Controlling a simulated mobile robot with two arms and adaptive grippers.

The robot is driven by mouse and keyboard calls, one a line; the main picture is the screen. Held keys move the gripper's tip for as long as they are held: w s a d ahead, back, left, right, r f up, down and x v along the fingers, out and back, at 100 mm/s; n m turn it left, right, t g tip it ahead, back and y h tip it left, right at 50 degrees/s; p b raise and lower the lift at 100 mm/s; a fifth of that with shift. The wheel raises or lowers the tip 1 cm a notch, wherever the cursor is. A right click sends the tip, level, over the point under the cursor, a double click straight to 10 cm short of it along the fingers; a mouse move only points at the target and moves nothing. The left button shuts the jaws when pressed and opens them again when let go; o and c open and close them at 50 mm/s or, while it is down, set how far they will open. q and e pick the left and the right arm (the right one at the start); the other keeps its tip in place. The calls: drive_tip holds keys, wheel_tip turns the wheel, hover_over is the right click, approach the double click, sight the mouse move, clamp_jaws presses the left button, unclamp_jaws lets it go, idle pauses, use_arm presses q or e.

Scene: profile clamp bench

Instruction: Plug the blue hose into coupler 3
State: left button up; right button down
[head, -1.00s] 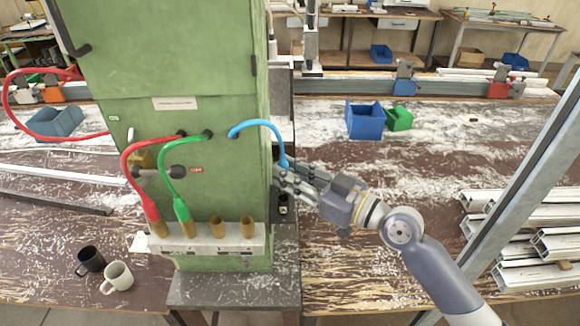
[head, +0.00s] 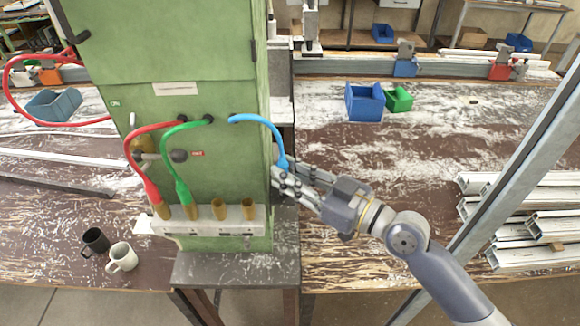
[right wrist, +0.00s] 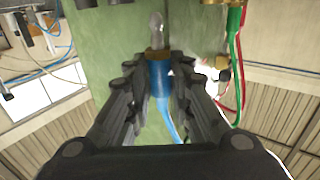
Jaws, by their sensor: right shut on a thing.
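The blue hose (head: 262,122) runs from a port on the green cabinet's front and curves down to its plug end. My right gripper (head: 284,172) is shut on that blue end, right of the cabinet's front edge. In the right wrist view, the blue plug (right wrist: 159,78) lies between the fingers, with a brass-coloured tip beyond them. A pale ledge on the cabinet carries a row of brass couplers. The third from the left (head: 219,209) is empty and stands left of and below the gripper; its number is not legible. My left gripper is not in view.
The red hose (head: 150,185) and green hose (head: 182,188) end at the first two couplers from the left. The fourth coupler (head: 249,210) is empty. A black mug (head: 95,241) and a white mug (head: 122,257) stand on the bench. A grey post (head: 510,165) rises at right.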

drive_tip(key=s+p, duration=0.2)
drive_tip(key=s, duration=0.8)
drive_tip(key=shift+s, duration=0.15)
idle(1.0)
drive_tip(key=a+p, duration=0.2)
drive_tip(key=a, duration=1.1)
drive_tip(key=shift+a+r, duration=0.3)
idle(1.2)
drive_tip(key=w+b, duration=0.1)
drive_tip(key=w, duration=0.7)
idle(1.1)
idle(1.2)
